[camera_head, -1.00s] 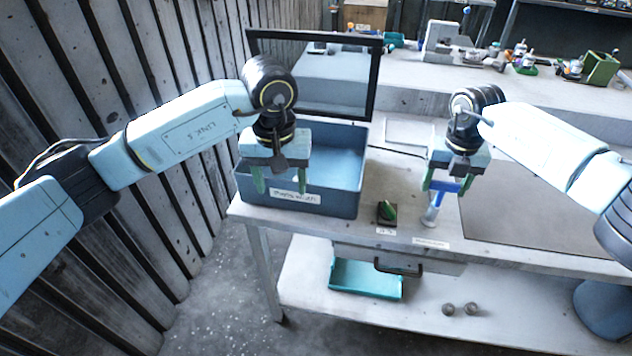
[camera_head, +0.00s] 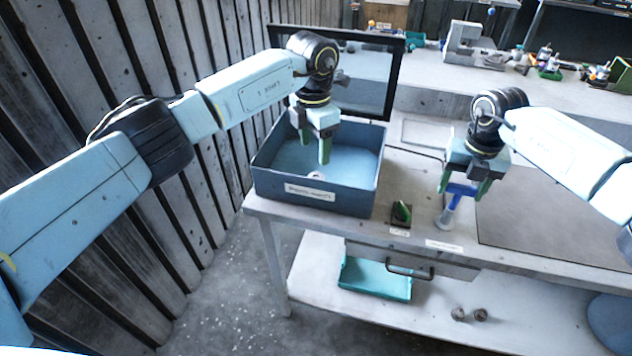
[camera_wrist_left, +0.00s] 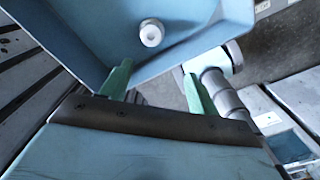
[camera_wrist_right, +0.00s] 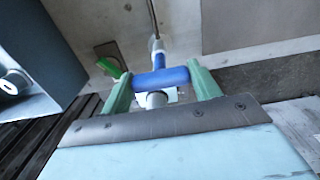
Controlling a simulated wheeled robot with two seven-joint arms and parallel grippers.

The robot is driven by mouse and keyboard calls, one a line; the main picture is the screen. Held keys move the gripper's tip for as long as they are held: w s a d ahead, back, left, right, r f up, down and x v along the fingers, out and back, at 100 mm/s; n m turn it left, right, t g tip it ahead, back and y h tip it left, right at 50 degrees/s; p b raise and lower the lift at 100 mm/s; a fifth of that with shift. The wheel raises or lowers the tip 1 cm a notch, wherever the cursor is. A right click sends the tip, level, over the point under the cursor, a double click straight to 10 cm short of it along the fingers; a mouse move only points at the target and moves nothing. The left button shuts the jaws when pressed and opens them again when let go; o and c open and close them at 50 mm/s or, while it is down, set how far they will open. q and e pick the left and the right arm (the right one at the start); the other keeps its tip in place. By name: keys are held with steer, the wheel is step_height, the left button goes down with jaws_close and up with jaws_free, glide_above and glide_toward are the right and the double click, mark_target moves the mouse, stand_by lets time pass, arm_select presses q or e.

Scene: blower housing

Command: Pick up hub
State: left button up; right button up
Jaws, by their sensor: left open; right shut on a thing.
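The hub is a small white round part with a central hole. It lies on the floor of the blue bin (camera_head: 270,180), under my left gripper in the head view (camera_head: 316,175) and ahead of the fingers in the left wrist view (camera_wrist_left: 151,33). My left gripper (camera_head: 314,146) is open and empty above the bin, apart from the hub; its green fingers (camera_wrist_left: 157,77) are spread. My right gripper (camera_head: 464,188) is shut on a blue-handled tool (camera_wrist_right: 160,79) with a pale lower end, at the workbench.
A green-and-black switch (camera_head: 401,212) sits on the workbench (camera_head: 425,215) between the bin and my right gripper. A black-framed panel (camera_head: 385,70) stands behind the bin. A dark mat (camera_head: 550,215) lies to the right. A teal tray (camera_head: 375,280) is on the lower shelf.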

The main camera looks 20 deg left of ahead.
arm_select(q)
steer(key=w+n, duration=0.2)
steer(key=n, duration=0.6)
glide_above(316, 177)
step_height(316, 177, down, 7)
steer(key=shift+w+a+r, duration=0.1)
step_height(316, 177, down, 3)
steer(key=shift+f, duration=1.15)
steer(key=c, duration=1.2)
